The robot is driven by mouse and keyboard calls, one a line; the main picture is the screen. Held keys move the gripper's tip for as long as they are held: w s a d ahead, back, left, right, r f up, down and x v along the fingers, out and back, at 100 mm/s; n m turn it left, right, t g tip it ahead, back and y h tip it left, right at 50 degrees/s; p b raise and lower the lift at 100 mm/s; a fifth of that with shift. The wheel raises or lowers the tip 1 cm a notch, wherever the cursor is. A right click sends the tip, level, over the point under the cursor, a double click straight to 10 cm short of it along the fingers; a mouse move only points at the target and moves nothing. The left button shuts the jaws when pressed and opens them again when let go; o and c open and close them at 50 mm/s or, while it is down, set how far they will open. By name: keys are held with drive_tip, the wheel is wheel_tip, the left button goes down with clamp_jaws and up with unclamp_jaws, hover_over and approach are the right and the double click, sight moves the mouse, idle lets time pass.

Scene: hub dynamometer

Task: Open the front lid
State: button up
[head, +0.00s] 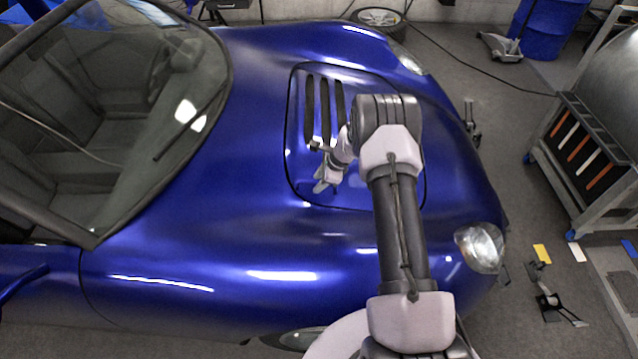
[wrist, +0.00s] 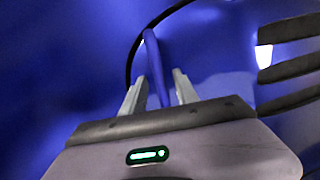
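The front lid (head: 350,85) is a blue panel with dark slots, outlined by a dark seam on the car's nose. It looks flush with the body. My gripper (head: 319,183) is low over the lid's windshield-side part. In the wrist view, my gripper (wrist: 157,90) has its two pale fingers apart. A slim blue bar, like a handle (wrist: 153,60), rises between them near the lid's dark seam. Small gaps seem to show on both sides of the bar. Its lower end is hidden by the gripper body. The bar cannot be made out in the head view.
The windshield (head: 190,110) stands left of the lid. The headlight (head: 480,246) is at the lower right. Dark slots (wrist: 290,65) show right in the wrist view.

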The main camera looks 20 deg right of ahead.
clamp_jaws()
idle(1.4)
